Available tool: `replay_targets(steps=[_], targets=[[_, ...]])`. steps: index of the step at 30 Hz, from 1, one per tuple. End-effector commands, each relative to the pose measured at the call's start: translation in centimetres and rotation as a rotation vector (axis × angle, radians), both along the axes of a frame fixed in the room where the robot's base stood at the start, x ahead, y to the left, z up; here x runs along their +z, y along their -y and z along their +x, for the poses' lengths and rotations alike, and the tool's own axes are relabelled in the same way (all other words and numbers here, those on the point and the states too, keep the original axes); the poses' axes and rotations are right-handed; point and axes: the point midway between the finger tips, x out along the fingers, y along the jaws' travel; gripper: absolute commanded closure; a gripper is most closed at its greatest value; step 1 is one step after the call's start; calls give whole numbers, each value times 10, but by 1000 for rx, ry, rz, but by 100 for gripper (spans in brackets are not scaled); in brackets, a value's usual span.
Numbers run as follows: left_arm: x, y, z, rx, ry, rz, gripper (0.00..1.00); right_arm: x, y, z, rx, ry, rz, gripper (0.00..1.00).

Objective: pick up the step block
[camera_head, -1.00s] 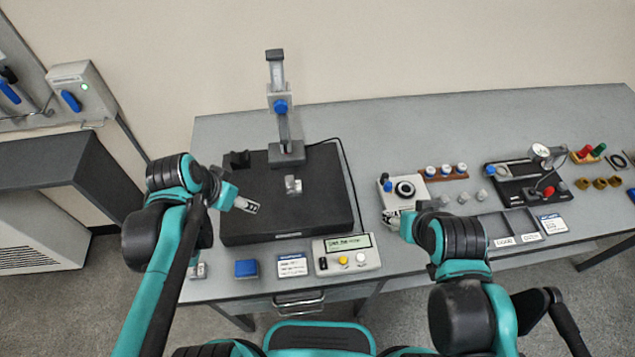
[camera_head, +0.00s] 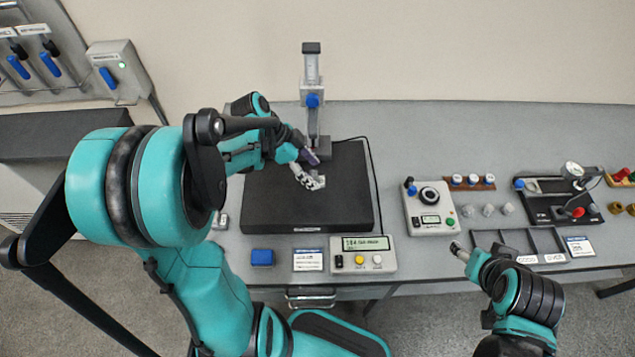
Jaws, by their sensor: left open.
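The step block (camera_head: 319,183) is a small grey metal piece on the black granite plate (camera_head: 270,212), under the height gauge column. My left gripper (camera_head: 309,181) reaches over the plate from the left. Its fingers are open right beside the block and partly cover it. I cannot tell whether they touch it or are around it. My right gripper (camera_head: 459,250) is small in view near the front edge of the table, right of the plate. Whether it is open or shut does not show clearly.
The height gauge (camera_head: 312,95) stands at the back of the plate. A display box (camera_head: 362,254), a blue block (camera_head: 262,257) and a label card (camera_head: 308,260) lie in front. A control box (camera_head: 431,207) and a dial gauge stand (camera_head: 556,200) are to the right.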

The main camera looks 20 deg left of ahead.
Motion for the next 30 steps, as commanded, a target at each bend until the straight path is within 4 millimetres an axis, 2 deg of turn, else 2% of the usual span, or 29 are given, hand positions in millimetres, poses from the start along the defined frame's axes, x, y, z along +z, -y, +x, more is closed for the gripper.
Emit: replay_targets(steps=[1, 5, 12, 13, 14, 19, 20, 30], targets=[[-11, 5, 0, -3, 1, 0, 41, -8, 0, 0, 0, 0, 0, 42], [-27, 14, 4, -1, -1, 1, 41, -15, 0, 0, 0, 0, 0, 42], [-29, 16, 6, 1, 0, 1, 41, -14, 0, 0, 0, 0, 0, 42], [-29, 16, 6, 1, 0, 1, 44, -14, 0, 0, 0, 0, 0, 42], [-29, 15, 6, 1, 0, 1, 52, -14, 0, 0, 0, 0, 0, 42], [-29, 16, 5, 1, 0, 1, 97, -14, 0, 0, 0, 0, 0, 42], [-29, 16, 5, 1, 0, 1, 100, -14, 0, 0, 0, 0, 0, 42], [-26, 14, 5, 1, 0, 1, 100, -13, 0, 0, 0, 0, 0, 42]])
